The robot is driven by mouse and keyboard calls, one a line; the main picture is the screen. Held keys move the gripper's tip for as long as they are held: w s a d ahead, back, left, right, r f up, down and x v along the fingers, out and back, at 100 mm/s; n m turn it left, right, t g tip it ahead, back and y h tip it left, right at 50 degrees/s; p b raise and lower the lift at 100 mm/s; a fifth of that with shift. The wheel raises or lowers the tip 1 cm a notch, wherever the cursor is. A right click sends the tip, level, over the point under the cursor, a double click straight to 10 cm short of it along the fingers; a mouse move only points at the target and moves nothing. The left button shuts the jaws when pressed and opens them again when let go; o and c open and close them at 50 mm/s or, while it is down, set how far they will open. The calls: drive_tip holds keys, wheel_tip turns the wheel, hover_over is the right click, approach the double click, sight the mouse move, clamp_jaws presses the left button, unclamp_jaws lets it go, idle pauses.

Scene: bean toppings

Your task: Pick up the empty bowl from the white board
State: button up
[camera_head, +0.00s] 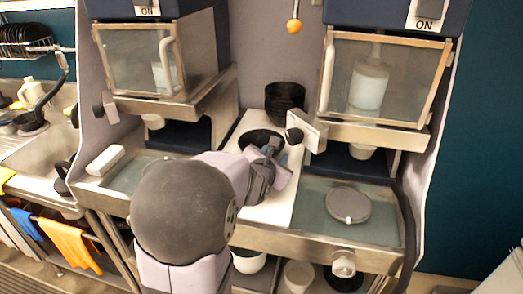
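The white board (279,212) runs front to back between the two machines. A black bowl (257,137) stands upright on it, and its dark inside looks empty. My gripper (272,149) is at the bowl's front right rim. My arm and gripper cover the bowl's near side. I cannot tell whether the fingers touch the rim, or whether they are open or shut.
Stacked black bowls (285,98) stand at the back of the board. A metal block with a black knob (309,130) sits close right of the bowl. A grey round lid (348,204) lies on the right counter. Dispensers with clear fronts (392,84) flank the board.

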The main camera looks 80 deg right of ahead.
drive_tip(key=shift+d+f, duration=0.25)
drive_tip(key=shift+d, duration=0.4)
clamp_jaws()
drive_tip(key=shift+r, duration=0.15)
drive_tip(key=shift+r, duration=0.45)
drive_tip(key=shift+w+d+b, duration=0.3)
drive_tip(key=shift+w, duration=0.65)
drive_tip(key=shift+w+d, duration=0.25)
drive_tip(key=shift+w, duration=0.75)
wheel_tip(320, 180, up, 14)
drive_tip(key=p, duration=1.3)
